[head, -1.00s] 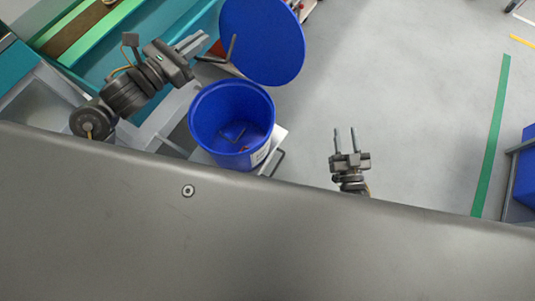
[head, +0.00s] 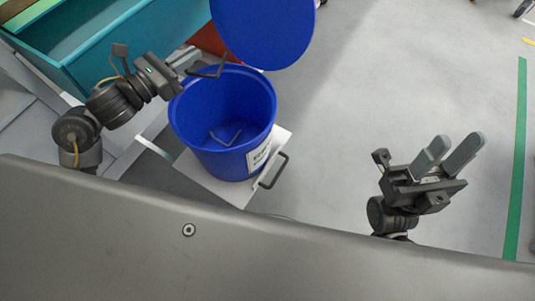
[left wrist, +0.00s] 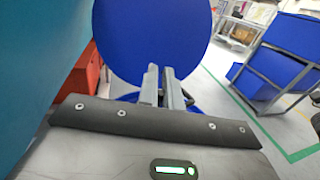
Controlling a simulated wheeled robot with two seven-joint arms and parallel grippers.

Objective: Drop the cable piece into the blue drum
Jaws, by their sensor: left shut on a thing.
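The blue drum (head: 190,117) stands open on a white cart, its round blue lid (head: 265,28) raised behind it. My left gripper (head: 191,62) is shut on another dark bent cable piece (head: 215,72), at the drum's back left rim; part of this piece appears over the opening. In the left wrist view the fingers (left wrist: 163,85) point toward the blue lid (left wrist: 150,40), and a little of the held piece (left wrist: 189,101) shows beside them. My right gripper (head: 455,150) is open and empty over the floor at the right.
The white cart (head: 235,188) has a dark handle (head: 275,170) at its right. A teal container (head: 110,50) stands behind my left arm. The grey floor between drum and right gripper is clear. In the left wrist view, blue bins (left wrist: 290,50) on a frame stand at right.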

